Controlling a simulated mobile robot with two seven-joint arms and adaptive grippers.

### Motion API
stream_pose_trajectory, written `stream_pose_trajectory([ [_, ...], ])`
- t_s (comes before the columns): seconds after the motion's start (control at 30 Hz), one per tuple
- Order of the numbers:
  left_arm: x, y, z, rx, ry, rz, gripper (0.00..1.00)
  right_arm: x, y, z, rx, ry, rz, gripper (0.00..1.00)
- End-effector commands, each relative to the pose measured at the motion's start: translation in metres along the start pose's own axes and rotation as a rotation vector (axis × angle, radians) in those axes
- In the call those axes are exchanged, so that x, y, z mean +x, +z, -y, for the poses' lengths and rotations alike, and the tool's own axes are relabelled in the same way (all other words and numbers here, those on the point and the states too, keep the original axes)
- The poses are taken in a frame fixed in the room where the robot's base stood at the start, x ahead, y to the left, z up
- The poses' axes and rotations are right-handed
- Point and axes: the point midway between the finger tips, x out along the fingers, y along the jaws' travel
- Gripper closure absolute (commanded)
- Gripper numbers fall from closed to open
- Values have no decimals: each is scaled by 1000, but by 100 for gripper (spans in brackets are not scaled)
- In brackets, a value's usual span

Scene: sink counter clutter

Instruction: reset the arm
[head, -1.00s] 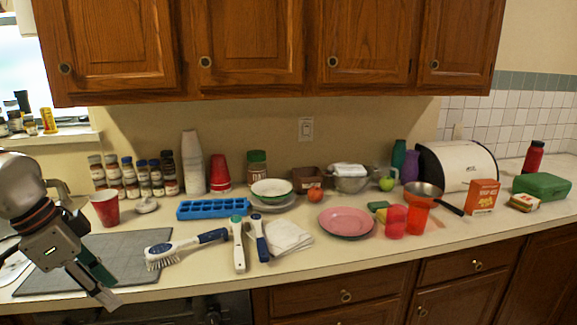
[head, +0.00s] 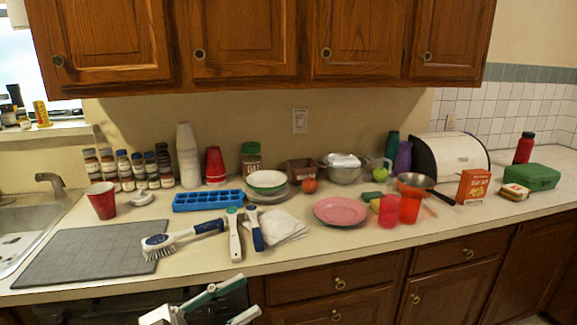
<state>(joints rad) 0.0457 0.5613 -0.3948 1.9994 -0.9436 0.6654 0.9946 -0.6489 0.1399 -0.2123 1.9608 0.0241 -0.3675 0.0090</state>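My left gripper (head: 247,296) shows at the bottom edge, in front of the counter and below its front edge. Its two pale fingers with green pads are spread apart, with nothing between them. The rest of my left arm is cut off by the bottom of the picture. My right gripper is not in view.
The grey mat (head: 88,252) lies bare beside the sink (head: 30,225). A scrub brush (head: 182,238), two handled tools and a folded cloth (head: 278,226) lie near the counter's front edge. A red cup (head: 101,200) and blue ice tray (head: 208,201) stand behind.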

Motion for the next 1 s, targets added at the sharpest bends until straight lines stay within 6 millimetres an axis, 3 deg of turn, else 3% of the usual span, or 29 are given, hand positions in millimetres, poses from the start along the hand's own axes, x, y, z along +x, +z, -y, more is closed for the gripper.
stream_pose_trajectory([
  [0.13, -42, 64, 18, -28, -368, 108, 63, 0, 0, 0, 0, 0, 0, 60],
  [0.23, -85, 118, 13, -53, -555, 271, 63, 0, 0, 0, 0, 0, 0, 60],
  [0.37, -142, 180, -18, -104, -693, 506, 63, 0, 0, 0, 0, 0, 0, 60],
  [0.5, -197, 231, -70, -171, -746, 744, 63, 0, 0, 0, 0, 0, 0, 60],
  [0.6, -226, 254, -107, -217, -744, 874, 63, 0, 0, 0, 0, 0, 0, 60],
  [0.73, -248, 269, -140, -258, -729, 978, 63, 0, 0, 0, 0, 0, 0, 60],
  [0.83, -255, 273, -152, -272, -719, 1013, 63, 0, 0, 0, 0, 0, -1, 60],
  [1.0, -257, 274, -155, -274, -716, 1022, 63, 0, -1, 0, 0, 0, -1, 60],
])
